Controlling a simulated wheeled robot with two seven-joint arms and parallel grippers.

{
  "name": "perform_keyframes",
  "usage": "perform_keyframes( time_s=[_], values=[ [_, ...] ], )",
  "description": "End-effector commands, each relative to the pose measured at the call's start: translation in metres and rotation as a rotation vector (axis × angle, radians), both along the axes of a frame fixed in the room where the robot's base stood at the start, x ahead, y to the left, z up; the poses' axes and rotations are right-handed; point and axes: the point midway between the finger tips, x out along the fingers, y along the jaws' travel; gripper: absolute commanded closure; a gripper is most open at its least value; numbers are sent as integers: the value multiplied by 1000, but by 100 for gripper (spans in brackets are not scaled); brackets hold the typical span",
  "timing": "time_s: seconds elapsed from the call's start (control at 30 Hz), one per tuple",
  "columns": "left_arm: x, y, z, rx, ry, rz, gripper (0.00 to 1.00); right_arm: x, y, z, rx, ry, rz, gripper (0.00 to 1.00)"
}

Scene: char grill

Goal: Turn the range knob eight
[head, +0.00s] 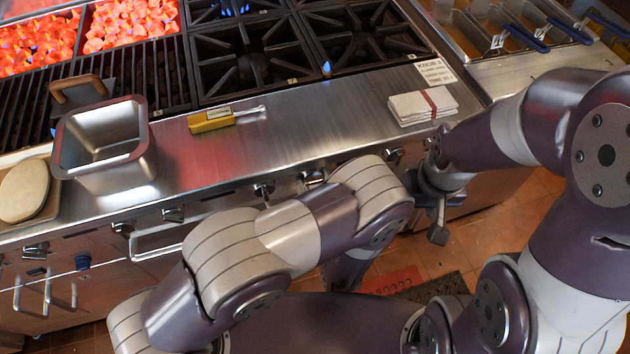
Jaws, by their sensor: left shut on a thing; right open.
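The range's front panel carries a row of knobs. Knobs show at the far left (35,250), at centre (263,190), just right of centre (312,178) and right of my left wrist (394,156). No numbers can be read on them, so I cannot tell which is knob eight. My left arm reaches across the lower middle to the panel; its wrist covers part of the knob row and hides the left gripper and whatever it touches. My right gripper (438,212) hangs beside the range's front at the right, open, partly covered by its own arm.
A steel pan (105,150), a yellow-handled tool (212,120) and folded cloths (422,105) lie on the steel ledge. Burner grates (255,65) and glowing coals (130,20) are behind. A fryer with blue-handled baskets stands at right. My two arms are close together near the panel.

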Motion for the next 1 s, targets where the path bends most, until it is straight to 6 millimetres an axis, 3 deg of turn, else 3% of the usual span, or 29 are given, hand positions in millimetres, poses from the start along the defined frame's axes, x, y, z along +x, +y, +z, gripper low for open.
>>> perform_keyframes(
  time_s=[1.0],
  values=[
    [0, 0, 2, 653, 213, 2, 78, 0, 0, 31, 0, 0, 0, 57]
  ],
)
